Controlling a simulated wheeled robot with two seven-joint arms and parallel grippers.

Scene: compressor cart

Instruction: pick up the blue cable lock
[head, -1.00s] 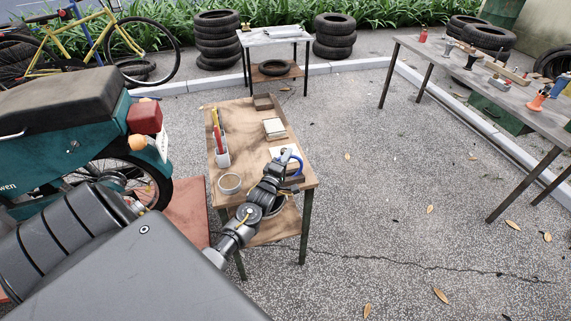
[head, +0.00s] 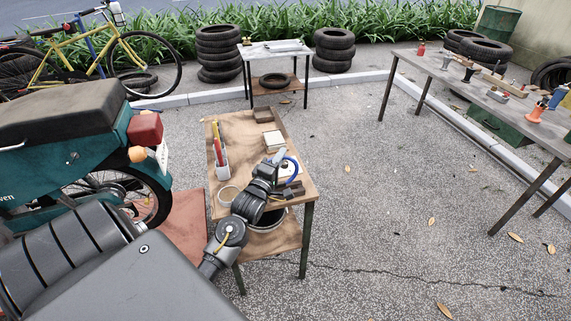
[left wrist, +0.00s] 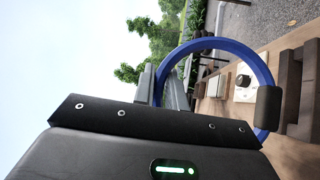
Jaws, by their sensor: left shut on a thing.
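The blue cable lock is a curved blue loop (head: 292,171) above the right side of the small wooden table (head: 239,131). In the left wrist view the blue loop (left wrist: 262,72) arches from between the fingers to a dark lock body (left wrist: 268,107). My left gripper (head: 276,158) is shut on the cable; its fingers (left wrist: 172,88) hide the part they grip. In the head view the loop overlaps a white item (head: 287,173) on the table, and the gap to the tabletop is hard to judge. My right gripper is in neither view.
A teal motorcycle (head: 90,150) stands close at left. Ground to the right is open.

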